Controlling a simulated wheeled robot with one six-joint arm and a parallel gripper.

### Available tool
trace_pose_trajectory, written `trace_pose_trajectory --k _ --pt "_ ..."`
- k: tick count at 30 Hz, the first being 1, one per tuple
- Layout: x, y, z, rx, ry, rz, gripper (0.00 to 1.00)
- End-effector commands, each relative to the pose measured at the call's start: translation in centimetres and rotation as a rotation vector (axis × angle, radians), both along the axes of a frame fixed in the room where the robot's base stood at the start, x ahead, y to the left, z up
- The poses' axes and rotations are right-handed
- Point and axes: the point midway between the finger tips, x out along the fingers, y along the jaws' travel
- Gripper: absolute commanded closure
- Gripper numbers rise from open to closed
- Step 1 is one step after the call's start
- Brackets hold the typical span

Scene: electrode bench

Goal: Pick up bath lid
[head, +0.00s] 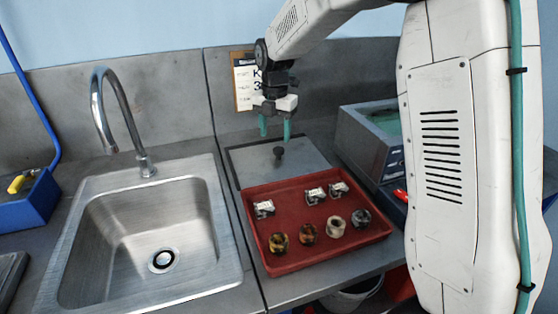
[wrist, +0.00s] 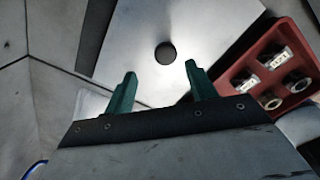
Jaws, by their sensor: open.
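The bath lid (head: 252,162) is a flat grey metal plate with a dark round knob (head: 278,152) standing up near its middle. It lies on the bench behind the red tray. In the wrist view the lid (wrist: 205,45) fills the upper middle, and its knob (wrist: 166,53) shows as a dark disc. My gripper (head: 275,132) hangs above the lid, pointing down, with its two green fingers apart and nothing between them. In the wrist view my gripper (wrist: 160,82) has its fingertips spread to either side, with the knob just beyond them and apart from them.
A red tray (head: 264,255) with several small fittings stands in front of the lid. An open grey bath (head: 362,150) with greenish liquid stands to the right. A steel sink (head: 110,272) with a tall faucet (head: 126,110) is on the left. A clipboard (head: 243,85) is on the back wall.

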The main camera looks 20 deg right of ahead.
Motion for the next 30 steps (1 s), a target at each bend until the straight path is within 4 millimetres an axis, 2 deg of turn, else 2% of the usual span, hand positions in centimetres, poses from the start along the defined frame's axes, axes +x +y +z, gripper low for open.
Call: trace_pose_trajectory --k 13,16,23,29,30 --pt "-0.5 -0.9 -5.9 0.000 0.003 -0.003 0.44" --pt "-0.5 -0.9 -6.6 0.000 0.001 -0.004 0.44" --pt "-0.5 -0.8 -6.7 0.000 0.000 -0.004 0.44" --pt "-0.5 -0.8 -6.7 0.000 0.000 -0.004 0.97" --pt "-0.5 -0.8 -6.7 0.000 0.000 -0.004 1.00"
